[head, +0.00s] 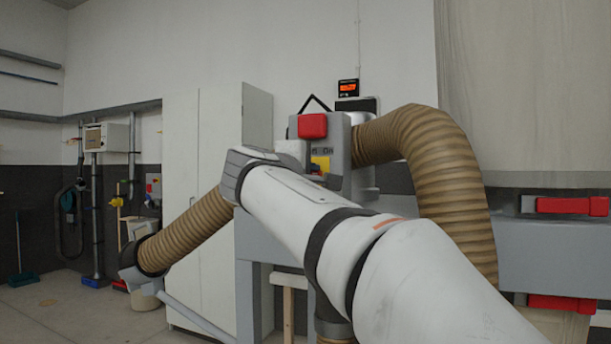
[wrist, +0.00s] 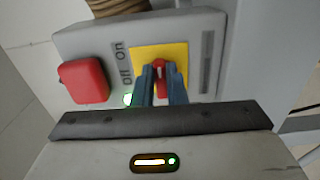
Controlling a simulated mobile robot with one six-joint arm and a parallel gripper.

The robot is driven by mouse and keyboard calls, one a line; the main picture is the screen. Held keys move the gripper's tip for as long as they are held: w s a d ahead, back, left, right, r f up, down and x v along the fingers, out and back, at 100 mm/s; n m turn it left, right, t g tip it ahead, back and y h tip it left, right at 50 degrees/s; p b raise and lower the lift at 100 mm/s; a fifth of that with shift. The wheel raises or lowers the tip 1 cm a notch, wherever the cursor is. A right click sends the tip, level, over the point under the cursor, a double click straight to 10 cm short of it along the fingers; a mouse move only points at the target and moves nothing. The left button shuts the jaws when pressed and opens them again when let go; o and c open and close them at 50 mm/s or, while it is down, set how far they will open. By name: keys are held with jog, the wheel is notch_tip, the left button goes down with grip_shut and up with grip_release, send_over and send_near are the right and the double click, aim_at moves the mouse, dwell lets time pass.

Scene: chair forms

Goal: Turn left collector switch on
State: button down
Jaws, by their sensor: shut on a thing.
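The collector switch is a red knob (wrist: 160,68) on a yellow plate (wrist: 178,52), set in a grey control box (wrist: 110,48) with "Off" and "On" lettering beside the plate. In the wrist view my gripper (wrist: 160,75) has its two dark fingers closed on the knob, one on each side. A green light (wrist: 128,99) glows on the box next to the fingers. In the head view the control box (head: 340,150) stands past the end of my arm, and the yellow plate (head: 320,163) is partly visible. My gripper is mostly hidden there behind my arm.
A large red button (wrist: 84,81) sits on the same box. Ribbed brown hoses (head: 430,150) run right and left of the box. A white cabinet (head: 200,130) stands behind on the left. Red handles (head: 572,205) sit on a grey beam at the right.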

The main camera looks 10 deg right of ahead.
jog(key=c, duration=1.5)
grip_release()
jog(key=shift+o, duration=0.2)
jog(key=v, duration=0.7)
jog(key=shift+s+a, duration=0.25)
jog(key=shift+s, duration=0.05)
jog(key=shift+f, duration=0.1)
jog(key=s+d+f+m+g+y+p, duration=0.1)
jog(key=s+d+f+g+y+p, duration=0.2)
jog(key=f, duration=0.6)
jog(key=s+d+f+m+g+y+p, duration=0.1)
jog(key=s+d+f+m+g+p, duration=0.2)
jog(key=f, duration=0.5)
jog(key=s+a+f+m+g+y+p, duration=0.2)
jog(key=s+f+m+g+y+p, duration=0.4)
jog(key=s+f, duration=0.8)
notch_tip(320, 180, down, 3)
jog(key=shift+s+f+m+y+p, duration=0.15)
jog(key=shift+s+m+y+p, duration=0.2)
jog(key=shift+p, duration=0.4)
